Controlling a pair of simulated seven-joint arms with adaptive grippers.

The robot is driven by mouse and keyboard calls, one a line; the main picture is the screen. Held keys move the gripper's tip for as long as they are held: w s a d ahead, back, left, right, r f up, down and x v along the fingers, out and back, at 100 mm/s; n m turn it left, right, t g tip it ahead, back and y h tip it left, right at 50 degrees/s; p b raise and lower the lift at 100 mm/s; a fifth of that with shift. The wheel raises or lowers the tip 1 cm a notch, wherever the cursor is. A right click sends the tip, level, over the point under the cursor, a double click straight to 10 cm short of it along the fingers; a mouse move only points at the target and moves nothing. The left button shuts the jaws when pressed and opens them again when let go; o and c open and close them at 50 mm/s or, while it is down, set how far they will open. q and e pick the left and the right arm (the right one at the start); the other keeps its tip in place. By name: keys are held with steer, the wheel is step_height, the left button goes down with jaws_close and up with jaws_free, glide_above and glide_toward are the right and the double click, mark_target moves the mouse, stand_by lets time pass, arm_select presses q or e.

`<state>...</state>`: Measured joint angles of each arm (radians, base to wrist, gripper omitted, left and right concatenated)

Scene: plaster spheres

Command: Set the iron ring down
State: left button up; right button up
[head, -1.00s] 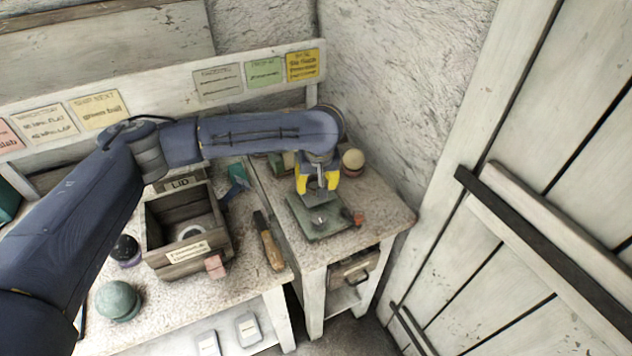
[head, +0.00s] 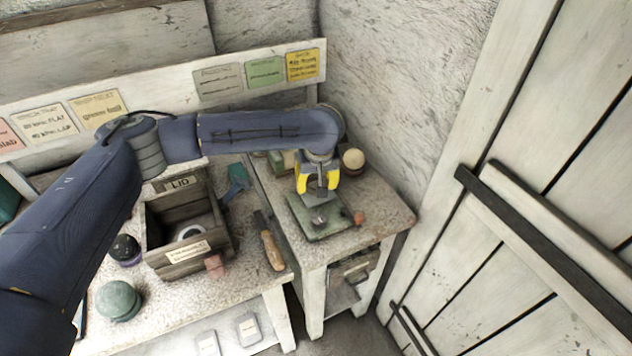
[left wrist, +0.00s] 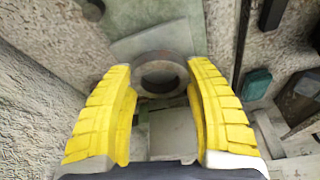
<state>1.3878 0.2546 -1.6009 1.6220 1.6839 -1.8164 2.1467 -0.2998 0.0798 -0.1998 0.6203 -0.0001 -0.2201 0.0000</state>
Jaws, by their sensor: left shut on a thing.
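My left gripper (head: 318,190) is over the green slab (head: 297,213) on the right-hand bench, with its yellow fingers pointing down. In the left wrist view the iron ring (left wrist: 160,59), dark and grey-brown, sits between the yellow fingertips (left wrist: 163,88), and the gripper is shut on it. Beyond the ring lie a light grey plate (left wrist: 130,45) and the green slab (left wrist: 165,12). I cannot tell for sure whether the ring touches what is under it. In the head view the ring is hard to make out. My right gripper is not in view.
A pale ball (head: 353,159) stands behind the slab near the wall, and a small reddish block (head: 359,218) is at its right. On the left bench are a wooden box (head: 165,257), a wooden-handled tool (head: 272,251) and a green ball (head: 119,299). The bench front right is clear.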

arm_select(q)
steer(key=shift+f, duration=0.7)
stand_by(0.4)
steer(key=o, duration=1.5)
steer(key=shift+c, duration=0.2)
steer(key=shift+r, duration=0.15)
steer(key=shift+r, duration=1.85)
